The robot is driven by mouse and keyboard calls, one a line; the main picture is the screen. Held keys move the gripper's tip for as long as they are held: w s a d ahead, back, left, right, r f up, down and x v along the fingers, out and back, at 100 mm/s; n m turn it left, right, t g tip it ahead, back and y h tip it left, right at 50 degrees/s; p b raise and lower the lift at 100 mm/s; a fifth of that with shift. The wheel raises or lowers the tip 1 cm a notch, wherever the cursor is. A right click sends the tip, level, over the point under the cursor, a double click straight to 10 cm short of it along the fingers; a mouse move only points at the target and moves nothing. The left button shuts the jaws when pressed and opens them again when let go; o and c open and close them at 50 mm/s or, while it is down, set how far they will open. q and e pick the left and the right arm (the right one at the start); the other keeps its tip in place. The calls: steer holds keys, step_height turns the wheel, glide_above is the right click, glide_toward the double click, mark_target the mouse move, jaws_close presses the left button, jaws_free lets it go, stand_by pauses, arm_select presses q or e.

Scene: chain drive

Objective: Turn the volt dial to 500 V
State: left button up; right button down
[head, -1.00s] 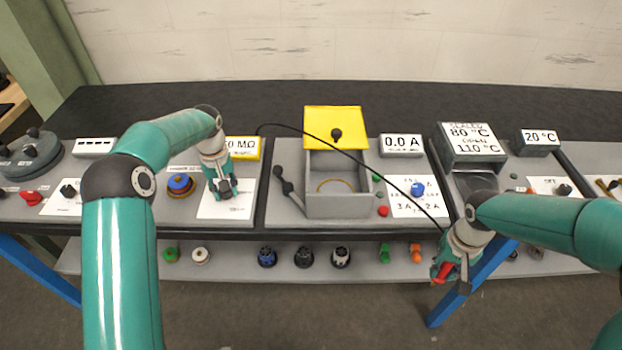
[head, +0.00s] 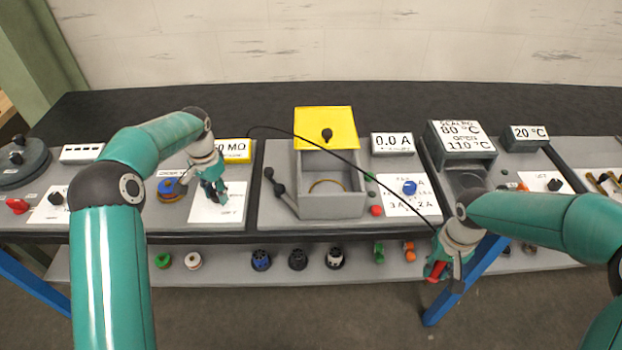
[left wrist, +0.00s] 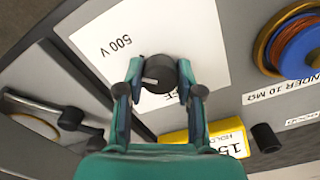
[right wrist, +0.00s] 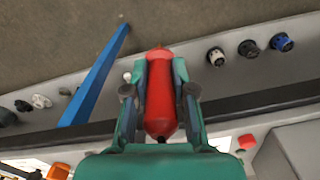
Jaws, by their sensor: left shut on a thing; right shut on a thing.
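The volt dial is a black round knob (left wrist: 157,72) with a pale pointer mark, on a white label plate (left wrist: 185,30) printed "500 V". My right gripper (right wrist: 160,100) is shut on a red probe (right wrist: 159,95), held in front of the bench edge.
A black cable (head: 350,163) runs from near the yellow-framed display (head: 238,150) to my right gripper. A grey box (head: 330,200) with a raised yellow lid (head: 325,128) stands right of the dial. A blue-topped coil (head: 171,188) sits just left of it. Several parts lie on the lower shelf.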

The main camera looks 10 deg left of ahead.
mark_target(215, 192)
arm_select(q)
steer(key=shift+w+a+r+m, duration=0.1)
steer(key=shift+m, duration=0.5)
steer(key=o, duration=1.2)
steer(key=shift+c, duration=0.2)
step_height(215, 192, up, 12)
